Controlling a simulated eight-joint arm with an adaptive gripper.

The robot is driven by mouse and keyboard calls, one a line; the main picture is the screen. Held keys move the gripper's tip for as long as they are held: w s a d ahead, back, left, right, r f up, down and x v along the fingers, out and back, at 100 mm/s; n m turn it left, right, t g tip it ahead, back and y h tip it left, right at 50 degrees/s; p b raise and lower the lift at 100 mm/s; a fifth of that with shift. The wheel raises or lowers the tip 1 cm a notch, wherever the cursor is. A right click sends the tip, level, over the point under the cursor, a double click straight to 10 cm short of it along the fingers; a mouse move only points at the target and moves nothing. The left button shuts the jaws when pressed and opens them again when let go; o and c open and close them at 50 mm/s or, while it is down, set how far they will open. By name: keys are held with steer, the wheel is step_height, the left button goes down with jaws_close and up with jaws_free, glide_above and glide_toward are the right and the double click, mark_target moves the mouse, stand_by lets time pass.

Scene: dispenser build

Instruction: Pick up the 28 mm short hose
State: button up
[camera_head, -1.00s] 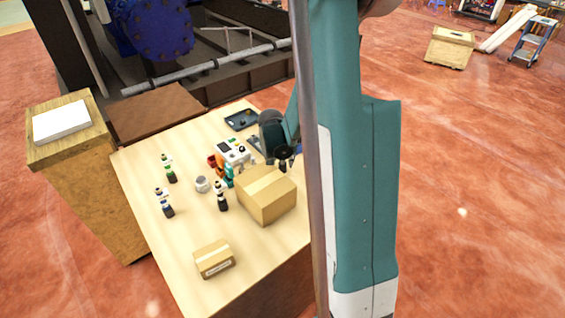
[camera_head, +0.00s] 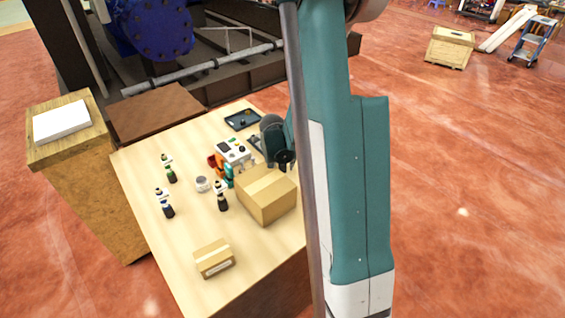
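My gripper (camera_head: 283,160) is over the right side of the wooden table, just behind the large cardboard box. Its dark end is small in this view, and I cannot tell whether its fingers are open or shut, or whether they hold anything. I cannot make out the 28 mm short hose for certain. A dark tray (camera_head: 234,127) with small dark items in it lies at the table's far end, left of and beyond my gripper. My arm hides the table's right edge.
The large cardboard box (camera_head: 266,198) stands close in front of my gripper. A white and grey device (camera_head: 231,151) with orange and teal parts, a white jar (camera_head: 202,184) and several small bottles stand to its left. A small box (camera_head: 214,259) is nearer. The table's left front is clear.

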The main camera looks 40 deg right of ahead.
steer(key=shift+c, duration=0.3)
steer(key=c, duration=1.1)
steer(key=shift+r, duration=0.1)
steer(key=shift+r, duration=4.9)
